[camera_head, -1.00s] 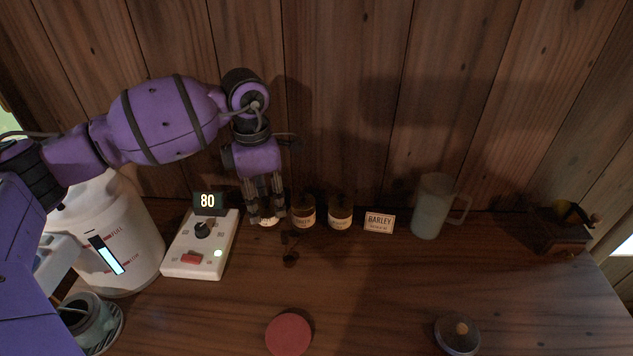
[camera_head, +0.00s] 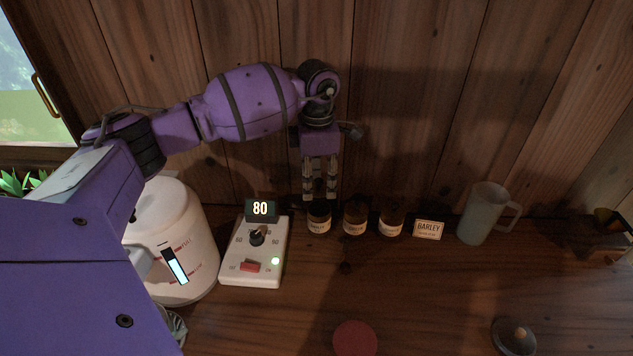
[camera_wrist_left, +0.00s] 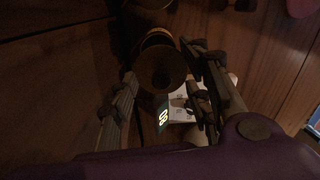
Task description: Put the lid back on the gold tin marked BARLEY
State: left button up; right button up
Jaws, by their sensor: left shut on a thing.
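Three small brown-gold tins with pale labels stand in a row by the back wall: the left tin (camera_head: 319,222), the middle tin (camera_head: 355,222) and the right tin (camera_head: 391,224). Their labels are too small to read surely. A BARLEY card (camera_head: 429,230) stands right of them. My left gripper (camera_head: 320,195) points down just above the left tin. In the left wrist view it is shut on a dark round piece that looks like a lid (camera_wrist_left: 162,68), with a tin's gold rim (camera_wrist_left: 157,36) partly hidden behind it. My right gripper is not in view.
A white kettle-like vessel (camera_head: 177,235) and a control box (camera_head: 252,265) reading 80 stand left of the tins. A pale jug (camera_head: 483,213) stands right of the card. A red disc (camera_head: 355,338) and a knobbed round lid (camera_head: 514,336) lie in front. The middle of the wooden top is clear.

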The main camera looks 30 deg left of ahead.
aim_at(318, 191)
pick_arm(q)
jog(key=shift+w+a, duration=0.1)
jog(key=shift+w, duration=0.05)
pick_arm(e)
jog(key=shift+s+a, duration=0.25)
